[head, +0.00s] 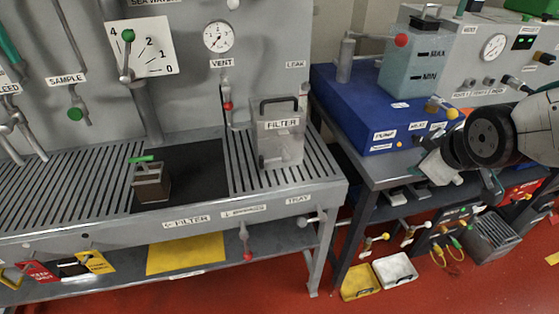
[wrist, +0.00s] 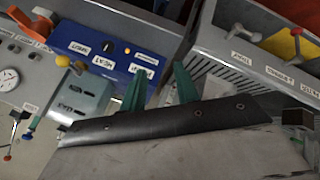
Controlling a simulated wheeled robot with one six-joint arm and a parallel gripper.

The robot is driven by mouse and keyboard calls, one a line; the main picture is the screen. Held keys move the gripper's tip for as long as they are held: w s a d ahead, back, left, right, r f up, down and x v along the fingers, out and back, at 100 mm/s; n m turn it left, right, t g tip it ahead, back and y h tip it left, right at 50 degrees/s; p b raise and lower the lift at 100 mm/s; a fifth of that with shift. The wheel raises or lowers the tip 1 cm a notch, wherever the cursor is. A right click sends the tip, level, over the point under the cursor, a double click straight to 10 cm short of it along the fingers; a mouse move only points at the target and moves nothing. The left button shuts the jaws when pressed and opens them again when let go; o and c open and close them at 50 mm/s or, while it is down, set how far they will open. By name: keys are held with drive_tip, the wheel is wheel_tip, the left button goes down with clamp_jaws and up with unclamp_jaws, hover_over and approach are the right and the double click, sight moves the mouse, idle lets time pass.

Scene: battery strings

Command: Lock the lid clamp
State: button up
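No part in view is marked as a lid clamp, so I cannot tell for sure which one it is. The clear filter housing (head: 277,140) stands upright on the slatted tray, with a dark handle (head: 280,101) across its top. A dark fitting shows low on its left side. A tank (head: 413,68) with MAX and MIN marks stands on the blue box, with a dark handle on its lid. My gripper (wrist: 159,88) shows two green fingers, spread with nothing between them. In the head view, my arm is at the right, apart from the filter housing.
The blue box (head: 345,97) carries a yellow-tipped lever (head: 440,106). A small box with a green handle (head: 150,181) stands on a dark plate left of the filter. Yellow (head: 360,283) and white trays lie on the red floor. Open floor lies in front.

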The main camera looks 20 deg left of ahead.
drive_tip(key=w+a+f+n+t+y, duration=0.2)
drive_tip(key=w+a+f+n+y, duration=0.15)
drive_tip(key=a+n, duration=0.45)
drive_tip(key=n+y, duration=0.7)
drive_tip(key=n, duration=0.1)
approach(271, 161)
drive_tip(key=f+x, duration=0.1)
drive_tip(key=x, duration=0.2)
drive_tip(key=shift+y, duration=0.25)
drive_tip(key=x, duration=0.7)
drive_tip(key=shift+w+r, duration=0.2)
drive_tip(key=shift+w, duration=0.1)
clamp_jaws()
